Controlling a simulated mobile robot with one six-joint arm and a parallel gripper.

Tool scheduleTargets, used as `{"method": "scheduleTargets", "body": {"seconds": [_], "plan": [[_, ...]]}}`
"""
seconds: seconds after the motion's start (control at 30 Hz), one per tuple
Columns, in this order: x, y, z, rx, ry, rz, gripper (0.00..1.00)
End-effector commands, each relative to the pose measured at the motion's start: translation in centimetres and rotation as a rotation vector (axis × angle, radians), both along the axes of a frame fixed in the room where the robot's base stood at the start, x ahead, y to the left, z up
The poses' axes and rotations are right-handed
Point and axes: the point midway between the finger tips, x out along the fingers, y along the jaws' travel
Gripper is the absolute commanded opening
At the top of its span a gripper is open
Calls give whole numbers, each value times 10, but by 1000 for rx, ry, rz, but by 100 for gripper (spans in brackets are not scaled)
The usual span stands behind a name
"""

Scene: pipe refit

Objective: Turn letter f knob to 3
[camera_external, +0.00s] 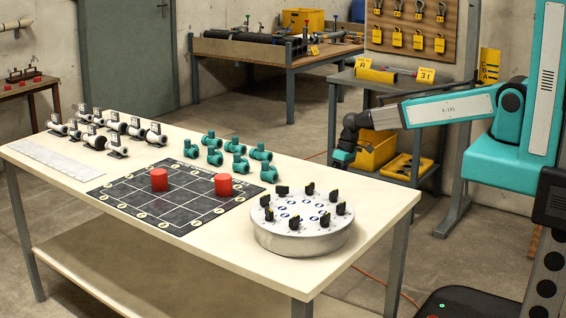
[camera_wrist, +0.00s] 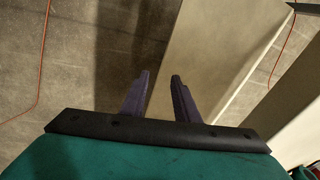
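A round silver drum with a white top (camera_external: 302,236) stands near the right end of the table. Several black knobs (camera_external: 282,190) stand in a ring on its top, beside blue-and-white round marks. The letters and numbers are too small to read, so I cannot tell which knob is f or its setting. My gripper (camera_external: 343,157) is beyond the table's far right edge, apart from the drum and pointing down. In the wrist view its two dark fingers (camera_wrist: 159,80) stand apart with nothing between them. The knobs do not show in the wrist view.
On the table (camera_external: 375,208), a black grid mat (camera_external: 140,205) holds two red cylinders (camera_external: 223,184). Several teal pipe fittings (camera_external: 240,165) and grey-white fittings (camera_external: 115,122) stand behind it. A side table with yellow bins (camera_external: 375,150) is behind my gripper. Space above the drum is clear.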

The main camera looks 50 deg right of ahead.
Motion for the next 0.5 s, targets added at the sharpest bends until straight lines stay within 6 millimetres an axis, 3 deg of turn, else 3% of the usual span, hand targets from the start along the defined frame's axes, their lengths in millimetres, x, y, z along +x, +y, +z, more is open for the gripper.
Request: {"method": "scheduleTargets", "body": {"seconds": [0.03, 0.2, 0.37, 0.5], "plan": [[18, 1, 20, 7, -32, 3, 28], [67, 6, 75, 33, -132, 19, 28], [104, 17, 126, 52, -215, 52, 28], [128, 42, 168, 66, -275, 115, 28]]}}
